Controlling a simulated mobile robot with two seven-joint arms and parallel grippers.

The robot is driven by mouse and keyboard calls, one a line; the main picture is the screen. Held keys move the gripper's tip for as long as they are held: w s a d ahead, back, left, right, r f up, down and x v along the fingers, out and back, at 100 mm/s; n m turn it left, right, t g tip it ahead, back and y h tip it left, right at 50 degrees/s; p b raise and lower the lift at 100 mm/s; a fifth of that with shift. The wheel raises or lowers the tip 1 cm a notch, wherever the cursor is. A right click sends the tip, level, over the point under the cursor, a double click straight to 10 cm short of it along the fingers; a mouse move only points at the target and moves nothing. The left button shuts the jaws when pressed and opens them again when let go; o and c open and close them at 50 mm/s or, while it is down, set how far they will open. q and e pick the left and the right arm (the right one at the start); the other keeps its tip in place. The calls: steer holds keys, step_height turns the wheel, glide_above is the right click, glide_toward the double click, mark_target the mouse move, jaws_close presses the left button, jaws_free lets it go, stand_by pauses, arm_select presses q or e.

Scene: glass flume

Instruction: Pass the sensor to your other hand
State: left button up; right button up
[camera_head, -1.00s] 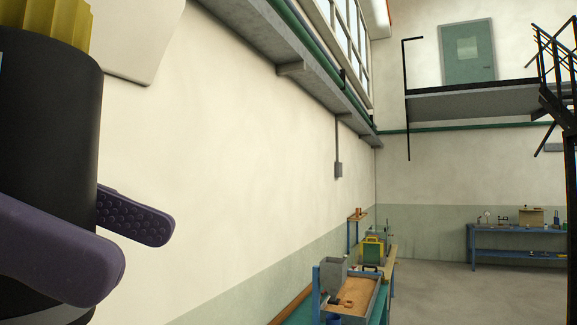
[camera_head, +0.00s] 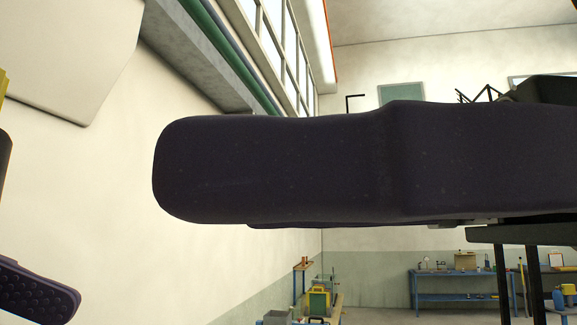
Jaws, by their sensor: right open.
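The sensor, a black cylinder (camera_head: 4,155) with a yellow ribbed top, shows only as a sliver at the left edge; most of it is out of frame. My left gripper shows by one dark purple, studded fingertip (camera_head: 38,292) at the lower left, just below and beside the sensor; the earlier frame shows its fingers on either side of the cylinder. My right gripper (camera_head: 205,172) is open and fills the middle, seen side-on. Its near purple finger points left toward the sensor, apart from it, and hides nearly all of the other finger.
A blue workbench (camera_head: 455,300) with small items stands far back at the right. Nearer the wall are a yellow-green box (camera_head: 318,302) and a grey bin (camera_head: 277,317). A pale panel (camera_head: 70,60) hangs at the upper left. The air between right gripper and sensor looks clear.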

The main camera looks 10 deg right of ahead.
mark_target(6, 142)
steer(key=w+a, duration=0.1)
steer(key=a, duration=1.1)
steer(key=shift+r, duration=0.3)
steer(key=shift+w+d, duration=0.15)
steer(key=shift+w, duration=0.1)
steer(key=c, duration=1.4)
arm_select(q)
steer(key=o, duration=1.5)
arm_select(e)
steer(key=shift+s, duration=0.1)
steer(key=shift+c, duration=0.4)
arm_select(q)
steer(key=shift+a, duration=0.1)
